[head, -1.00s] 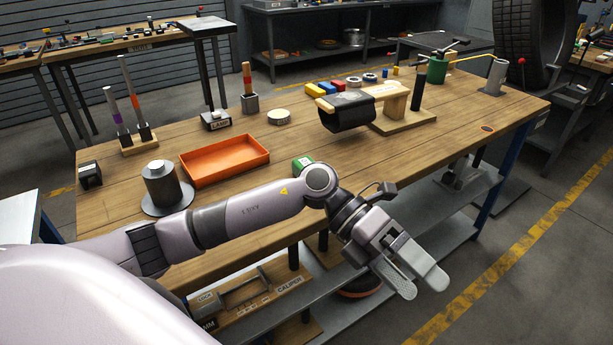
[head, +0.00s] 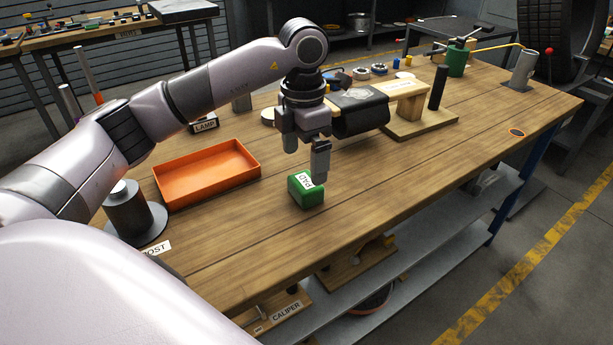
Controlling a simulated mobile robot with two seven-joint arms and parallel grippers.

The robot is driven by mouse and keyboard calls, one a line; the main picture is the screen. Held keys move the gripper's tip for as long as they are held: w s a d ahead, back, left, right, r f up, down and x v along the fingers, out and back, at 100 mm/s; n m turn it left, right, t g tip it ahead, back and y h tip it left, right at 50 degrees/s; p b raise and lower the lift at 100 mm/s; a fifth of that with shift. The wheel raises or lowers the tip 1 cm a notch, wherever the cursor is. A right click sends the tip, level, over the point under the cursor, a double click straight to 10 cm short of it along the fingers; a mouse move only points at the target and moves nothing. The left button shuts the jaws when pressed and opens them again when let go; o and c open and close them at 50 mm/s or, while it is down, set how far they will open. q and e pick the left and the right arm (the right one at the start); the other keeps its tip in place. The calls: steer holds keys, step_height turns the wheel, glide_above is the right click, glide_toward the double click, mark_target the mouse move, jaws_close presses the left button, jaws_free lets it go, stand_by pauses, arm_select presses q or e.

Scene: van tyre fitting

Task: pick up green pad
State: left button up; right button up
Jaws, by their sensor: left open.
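The green pad (head: 306,191) is a small green block with a white label reading PAD. It lies on the wooden workbench, near its front edge, in the head view. My left gripper (head: 306,167) points down just above and behind the pad, with its fingers apart and nothing between them. One finger hangs close to the pad's right side in the picture; I cannot tell whether it touches. My right gripper is not in view.
A wooden stand with a black roll (head: 360,113) is behind and right of my gripper.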

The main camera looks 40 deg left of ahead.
mark_target(306, 181)
arm_select(q)
steer(key=shift+d+f, duration=0.1)
steer(key=shift+f, duration=3.4)
steer(key=shift+w, duration=0.1)
steer(key=c, duration=0.9)
